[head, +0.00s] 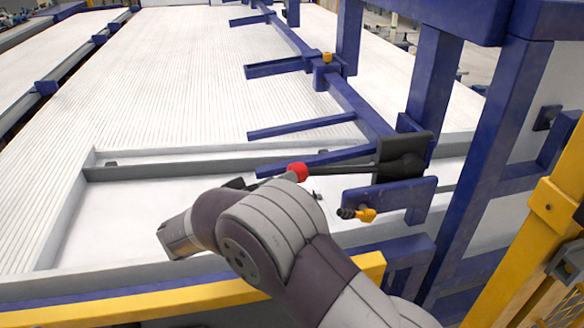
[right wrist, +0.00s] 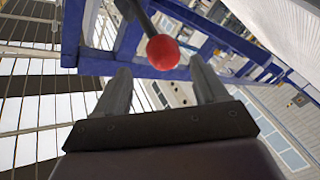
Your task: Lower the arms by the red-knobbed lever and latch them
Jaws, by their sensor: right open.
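The lever (head: 345,172) is a dark rod with a round red knob (head: 298,171), running left from a black mount on the blue frame. Several blue arms (head: 300,127) stick out leftward from a long blue beam. A small yellow latch-like part with a black grip (head: 365,214) sits on a blue plate below the lever. My right gripper (right wrist: 160,68) is open and empty. In the right wrist view the red knob (right wrist: 163,52) appears between and beyond its fingertips, not gripped. In the head view my wrist hides most of this gripper. My left gripper is not in view.
Blue uprights (head: 480,165) and a yellow post (head: 550,220) stand close on the right. A yellow rail (head: 150,303) crosses the front. A wide white ribbed surface (head: 200,70) fills the left and back, with open room above it.

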